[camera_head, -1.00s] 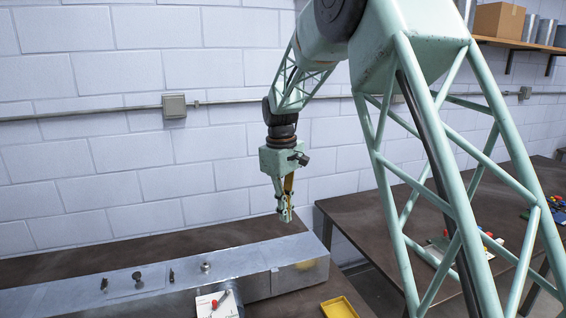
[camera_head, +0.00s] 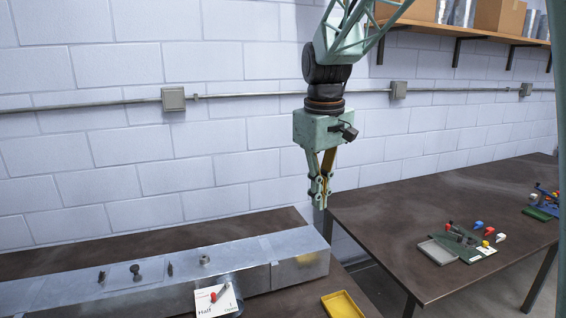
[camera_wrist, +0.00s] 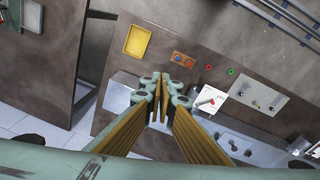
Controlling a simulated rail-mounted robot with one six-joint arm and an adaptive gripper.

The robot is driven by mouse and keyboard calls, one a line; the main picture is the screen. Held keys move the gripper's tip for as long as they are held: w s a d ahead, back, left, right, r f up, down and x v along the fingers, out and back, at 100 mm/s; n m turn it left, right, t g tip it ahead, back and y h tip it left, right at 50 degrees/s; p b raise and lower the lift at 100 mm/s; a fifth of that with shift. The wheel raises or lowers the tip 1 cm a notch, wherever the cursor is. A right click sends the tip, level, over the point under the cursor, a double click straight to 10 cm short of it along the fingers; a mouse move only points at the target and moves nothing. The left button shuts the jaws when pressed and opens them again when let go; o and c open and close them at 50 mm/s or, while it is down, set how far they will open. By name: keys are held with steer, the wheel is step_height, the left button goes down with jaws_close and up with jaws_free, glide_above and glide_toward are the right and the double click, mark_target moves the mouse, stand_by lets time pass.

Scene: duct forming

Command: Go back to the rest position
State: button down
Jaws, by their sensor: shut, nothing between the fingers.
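My gripper (camera_head: 320,197) hangs pointing down in the head view, above the right end of the metal duct (camera_head: 235,265). It is shut and empty, clear of every surface. In the wrist view my gripper (camera_wrist: 161,100) shows its fingers together, with the yellow inner pads close to each other. The arm above it runs up out of the top of the head view.
A white card (camera_head: 217,300) with a red-tipped item lies by the duct, and a yellow tray (camera_head: 342,305) lies to its right. A second table (camera_head: 400,225) stands at the right with small coloured parts. A shelf (camera_head: 470,30) with boxes hangs above it.

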steer(key=s+d+m+t+b, duration=0.1)
steer(key=s+d+m+b, duration=0.3)
steer(key=s, duration=1.1)
steer(key=s+d+m+t+b, duration=0.15)
steer(key=s+d, duration=0.45)
steer(key=s, duration=0.9)
steer(key=s+f+b, duration=0.1)
steer(key=s+f, duration=0.1)
steer(key=s, duration=0.3)
steer(key=s+d+f+m+b, duration=0.1)
steer(key=s+f, duration=0.2)
steer(key=s, duration=0.3)
steer(key=shift+s+d+f+b, duration=0.3)
steer(key=shift+f+b, duration=0.05)
steer(key=shift+f+m, duration=0.1)
steer(key=shift+m, duration=0.15)
step_height(320, 180, down, 13)
steer(key=b, duration=1.3)
